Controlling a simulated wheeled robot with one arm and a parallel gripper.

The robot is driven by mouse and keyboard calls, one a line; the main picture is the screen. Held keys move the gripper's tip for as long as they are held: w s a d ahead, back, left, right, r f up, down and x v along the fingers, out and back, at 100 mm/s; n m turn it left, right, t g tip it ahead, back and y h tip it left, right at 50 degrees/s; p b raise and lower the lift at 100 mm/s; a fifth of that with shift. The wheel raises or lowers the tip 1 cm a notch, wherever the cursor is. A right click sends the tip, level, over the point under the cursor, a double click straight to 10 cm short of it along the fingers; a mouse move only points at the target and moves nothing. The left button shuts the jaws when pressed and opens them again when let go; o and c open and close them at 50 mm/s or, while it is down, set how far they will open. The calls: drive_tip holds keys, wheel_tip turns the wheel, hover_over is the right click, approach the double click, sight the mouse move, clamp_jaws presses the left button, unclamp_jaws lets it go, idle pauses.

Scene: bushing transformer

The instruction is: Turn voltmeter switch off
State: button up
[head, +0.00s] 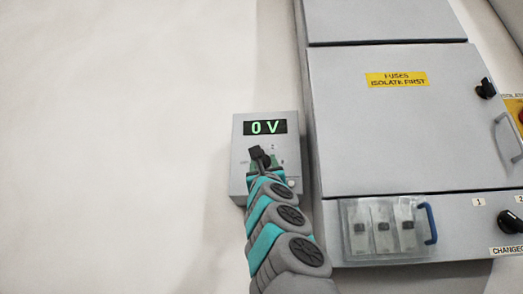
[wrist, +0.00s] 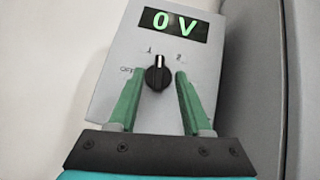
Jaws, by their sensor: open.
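The voltmeter (head: 240,128) is a light grey wall box with a green "0 V" display; it also shows in the wrist view (wrist: 120,60). Its switch (wrist: 158,73) is a black round knob with a white pointer mark, below the display. The mark points roughly upward, between the labels "1" and "2"; "OFF" is at the knob's left. My gripper (wrist: 158,80) is open, with one green finger on each side of the knob and a visible gap on both sides.
A large grey cabinet (head: 400,130) stands close to the right of the voltmeter, with a yellow "FUSES ISOLATE FIRST" label. A fuse holder with a blue handle (head: 430,224) and black knobs are on it. The wall (head: 110,150) at left is clear.

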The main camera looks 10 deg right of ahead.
sight(263, 160)
drive_tip(key=shift+p+x, duration=1.55)
drive_tip(key=shift+x, duration=0.5)
drive_tip(key=shift+f, duration=0.1)
clamp_jaws()
drive_tip(key=shift+w, duration=0.1)
